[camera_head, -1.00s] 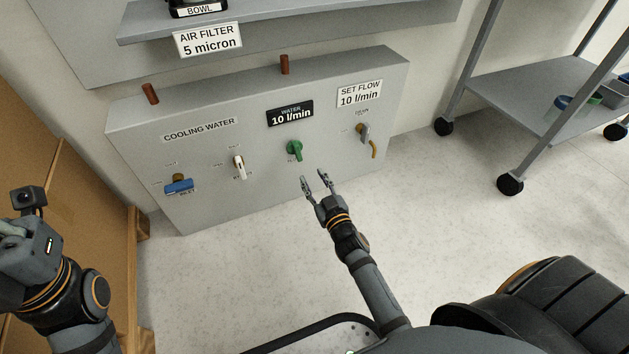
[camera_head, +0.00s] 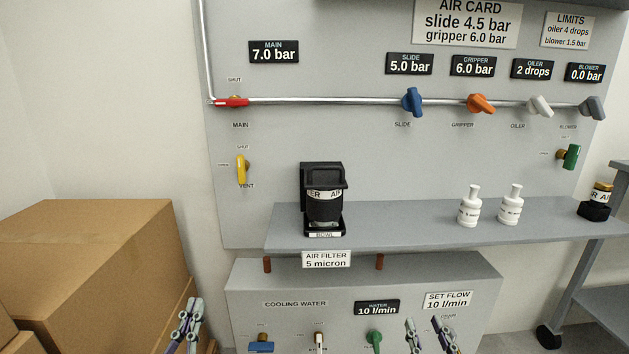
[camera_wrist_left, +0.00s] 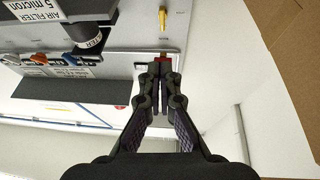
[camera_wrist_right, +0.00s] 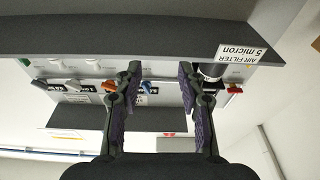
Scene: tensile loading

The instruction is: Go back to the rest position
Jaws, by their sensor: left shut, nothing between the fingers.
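My left gripper (camera_head: 186,322) shows at the lower edge of the head view, in front of the cardboard box and left of the cooling water panel. In the left wrist view (camera_wrist_left: 162,82) its fingers are together with nothing between them. My right gripper (camera_head: 425,325) is at the lower edge of the head view, in front of the right part of the cooling water panel. In the right wrist view (camera_wrist_right: 160,80) its fingers stand apart and the space between them is empty. Neither gripper visibly touches anything.
A grey cooling water panel (camera_head: 262,283) stands low, below a shelf (camera_head: 395,236) with a black air filter (camera_head: 323,200) and two white bottles (camera_head: 469,206). Above is a wall board with coloured valves. A cardboard box (camera_head: 90,260) is at left, a trolley (camera_head: 610,300) at right.

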